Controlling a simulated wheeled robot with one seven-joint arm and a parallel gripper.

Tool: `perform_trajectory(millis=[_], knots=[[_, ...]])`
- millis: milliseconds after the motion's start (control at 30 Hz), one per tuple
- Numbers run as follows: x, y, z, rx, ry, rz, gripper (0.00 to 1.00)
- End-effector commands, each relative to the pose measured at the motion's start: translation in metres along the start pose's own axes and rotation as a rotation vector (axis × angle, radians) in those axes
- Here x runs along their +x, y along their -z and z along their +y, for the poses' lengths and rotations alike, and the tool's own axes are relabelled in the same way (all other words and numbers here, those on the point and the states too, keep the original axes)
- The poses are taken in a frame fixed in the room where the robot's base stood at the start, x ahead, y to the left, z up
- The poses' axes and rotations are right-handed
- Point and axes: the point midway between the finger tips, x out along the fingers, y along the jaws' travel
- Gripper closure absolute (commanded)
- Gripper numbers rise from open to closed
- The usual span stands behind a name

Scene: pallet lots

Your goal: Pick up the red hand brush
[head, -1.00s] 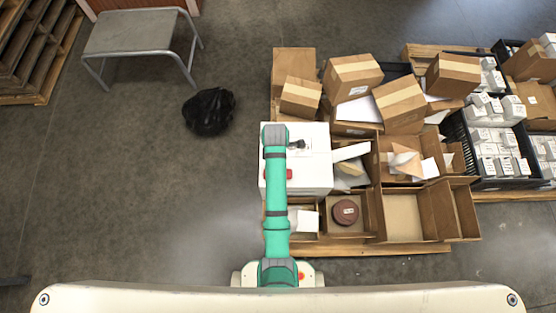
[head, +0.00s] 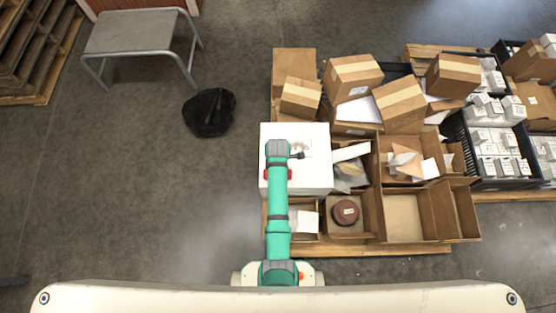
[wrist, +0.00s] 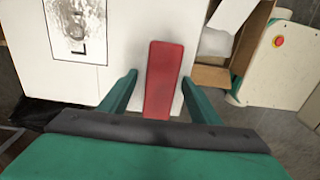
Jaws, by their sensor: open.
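The red hand brush (wrist: 163,78) lies on top of a white box (wrist: 120,55) in the wrist view. Its long flat red part runs between the two green fingers of my gripper (wrist: 160,79). The gripper is open, with a gap on both sides of the brush, and does not hold it. In the head view, small red bits of the brush (head: 290,174) show beside my green arm, on the white box (head: 315,178). The arm hides most of it and the gripper there.
Open cardboard boxes (head: 405,217) stand to the right of the white box on a wooden pallet (head: 420,249). Taped cartons (head: 353,76) are stacked behind. A black bag (head: 209,112) and a grey metal stool (head: 130,33) stand on the floor at left. The left floor is mostly clear.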

Motion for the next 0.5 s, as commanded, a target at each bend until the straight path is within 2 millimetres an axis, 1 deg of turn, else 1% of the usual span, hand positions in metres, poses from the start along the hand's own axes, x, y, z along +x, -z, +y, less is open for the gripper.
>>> perform_trajectory(millis=[33,67,100,167,200,233,267,500], knots=[[-0.0002,0.0003,0.0001,-0.001,0.000,0.000,0.43],[-0.0002,0.0003,0.0002,-0.001,0.000,0.000,0.45],[-0.0003,0.0001,0.0002,0.000,0.000,0.000,0.55],[-0.0003,0.0000,0.0001,0.000,0.000,0.000,0.69],[-0.0003,0.0001,0.0001,0.000,0.000,0.000,0.79],[-0.0003,0.0004,0.0001,-0.001,0.000,0.000,0.86],[-0.0003,0.0008,0.0001,-0.002,0.000,0.000,0.89],[-0.0006,0.0019,0.0003,-0.004,-0.001,0.000,0.89]])
